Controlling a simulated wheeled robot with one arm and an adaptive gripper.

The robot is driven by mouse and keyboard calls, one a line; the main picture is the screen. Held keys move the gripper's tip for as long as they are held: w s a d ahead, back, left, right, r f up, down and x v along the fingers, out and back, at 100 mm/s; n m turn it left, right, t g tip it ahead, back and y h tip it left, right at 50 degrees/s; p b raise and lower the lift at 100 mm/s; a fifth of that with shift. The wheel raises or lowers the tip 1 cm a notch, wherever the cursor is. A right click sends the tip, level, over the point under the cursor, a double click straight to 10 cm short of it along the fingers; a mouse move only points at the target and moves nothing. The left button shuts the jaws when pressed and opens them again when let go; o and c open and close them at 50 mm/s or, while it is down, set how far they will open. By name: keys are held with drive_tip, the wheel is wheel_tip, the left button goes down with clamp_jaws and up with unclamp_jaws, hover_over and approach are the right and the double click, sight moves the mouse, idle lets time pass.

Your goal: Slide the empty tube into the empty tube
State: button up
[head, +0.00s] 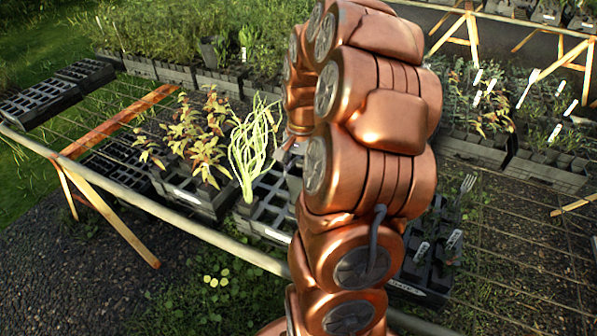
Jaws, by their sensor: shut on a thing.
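My gripper (287,152) shows only as a small dark part at the left edge of my copper-coloured arm; its fingertips are mostly hidden. It is shut on a grey square tube (294,182), of which only a sliver shows beside the arm. The tube is over or at the black tray (262,229), which has open empty cells. I cannot tell whether the tube touches the tray or another tube. The arm hides the tray's right part, so a second empty tube cannot be made out.
A pale green stringy plant (250,148) stands close left of the gripper. Reddish-leaved plants (202,135) fill the tray further left. The wire-mesh bench (520,240) is bare at right.

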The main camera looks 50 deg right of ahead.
sight(298, 187)
drive_tip(key=shift+f+b, duration=1.4)
drive_tip(key=shift+f, duration=1.05)
drive_tip(key=o, duration=0.8)
drive_tip(key=shift+o, duration=0.2)
wheel_tip(298, 187, up, 12)
drive_tip(key=d, duration=0.1)
drive_tip(key=shift+w+d, duration=0.2)
drive_tip(key=shift+f, duration=0.1)
